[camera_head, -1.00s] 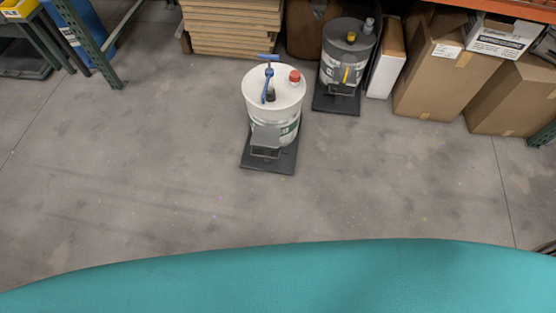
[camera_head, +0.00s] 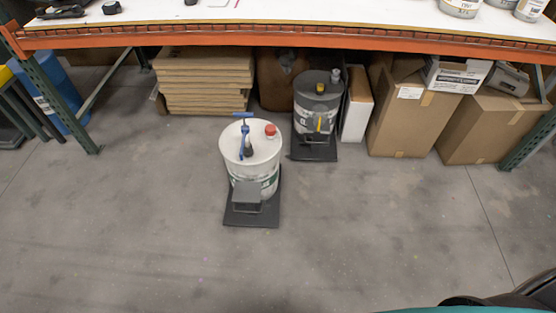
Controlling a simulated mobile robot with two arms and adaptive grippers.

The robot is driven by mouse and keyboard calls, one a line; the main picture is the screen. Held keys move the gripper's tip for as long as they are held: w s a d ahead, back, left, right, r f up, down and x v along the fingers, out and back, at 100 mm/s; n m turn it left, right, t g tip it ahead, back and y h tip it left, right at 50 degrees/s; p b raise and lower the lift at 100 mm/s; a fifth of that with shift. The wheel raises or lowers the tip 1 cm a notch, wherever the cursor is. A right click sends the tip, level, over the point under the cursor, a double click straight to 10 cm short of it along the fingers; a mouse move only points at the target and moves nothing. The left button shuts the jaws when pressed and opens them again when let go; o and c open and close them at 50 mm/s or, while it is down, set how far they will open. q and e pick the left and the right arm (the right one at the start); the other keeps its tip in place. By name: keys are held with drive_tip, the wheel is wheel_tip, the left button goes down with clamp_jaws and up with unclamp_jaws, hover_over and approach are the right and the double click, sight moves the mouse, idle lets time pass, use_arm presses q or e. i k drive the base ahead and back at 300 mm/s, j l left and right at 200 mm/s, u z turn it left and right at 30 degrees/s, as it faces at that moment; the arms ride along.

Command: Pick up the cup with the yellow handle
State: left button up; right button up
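A small yellow upright piece (camera_head: 318,124) shows at the front of a grey drum (camera_head: 316,91) under the bench. It may be the yellow handle; the cup itself is too small and dark to make out. The grey drum has a yellow cap and stands on a dark base plate (camera_head: 313,151). Neither of my grippers is in view.
A white drum (camera_head: 240,172) with a blue tap and red cap stands nearer on a dark plate (camera_head: 251,219). Cardboard boxes (camera_head: 412,120) and stacked boards (camera_head: 203,78) sit under the orange-edged bench (camera_head: 280,40). The floor in front is clear.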

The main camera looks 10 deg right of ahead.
sight(321, 112)
drive_tip(key=i+l+z, duration=0.15)
drive_tip(key=z, duration=0.2)
drive_tip(key=i+z, duration=0.2)
drive_tip(key=z, duration=0.15)
drive_tip(key=i+l+z, duration=0.1)
drive_tip(key=z, duration=0.3)
drive_tip(key=i, duration=0.05)
